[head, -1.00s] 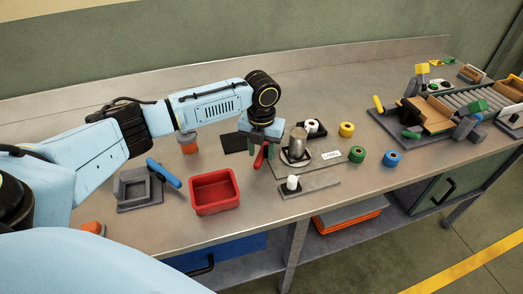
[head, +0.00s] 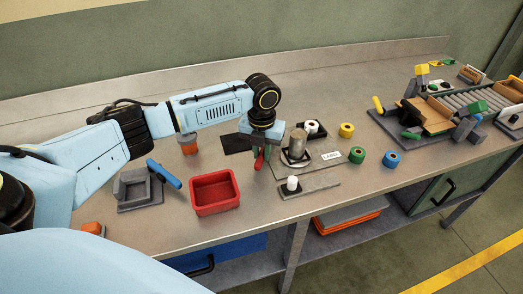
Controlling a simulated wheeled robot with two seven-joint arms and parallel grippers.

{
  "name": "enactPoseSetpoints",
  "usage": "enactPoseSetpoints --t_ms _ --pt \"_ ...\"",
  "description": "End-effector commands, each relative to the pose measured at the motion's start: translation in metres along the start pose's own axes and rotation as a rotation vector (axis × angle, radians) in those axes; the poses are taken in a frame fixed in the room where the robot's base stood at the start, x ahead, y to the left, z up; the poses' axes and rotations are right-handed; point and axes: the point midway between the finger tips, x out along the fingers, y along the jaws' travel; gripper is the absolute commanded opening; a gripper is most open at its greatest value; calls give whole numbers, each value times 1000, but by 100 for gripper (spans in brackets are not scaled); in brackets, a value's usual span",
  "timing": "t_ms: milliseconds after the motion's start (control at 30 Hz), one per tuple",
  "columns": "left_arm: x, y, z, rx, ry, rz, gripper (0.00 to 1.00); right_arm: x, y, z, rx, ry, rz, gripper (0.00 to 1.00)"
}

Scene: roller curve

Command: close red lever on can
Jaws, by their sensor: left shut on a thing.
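The metal can (head: 298,144) stands upright in a dark ring fixture on a grey plate (head: 283,169), near the middle of the bench. The red lever (head: 259,159) is at the left of the can. My left gripper (head: 262,150) comes down from above on the left side of the can, shut on the red lever. The gripper's fingers partly hide the lever. My right gripper is not in the head view.
A red bin (head: 214,192) and a grey fixture with a blue handle (head: 166,174) sit to the left. A white cylinder (head: 292,183) stands in front. A roller conveyor (head: 470,101) is at far right.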

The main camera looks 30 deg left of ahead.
Motion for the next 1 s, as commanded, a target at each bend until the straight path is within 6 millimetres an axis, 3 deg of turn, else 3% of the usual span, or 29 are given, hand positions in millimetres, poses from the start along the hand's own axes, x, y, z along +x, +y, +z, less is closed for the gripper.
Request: enactPoseSetpoints --t_ms 500,1000 --pt "-4 -28 4 -277 1 -2 0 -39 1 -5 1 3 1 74" --pt "-2 -46 13 -487 0 -1 0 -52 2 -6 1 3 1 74"
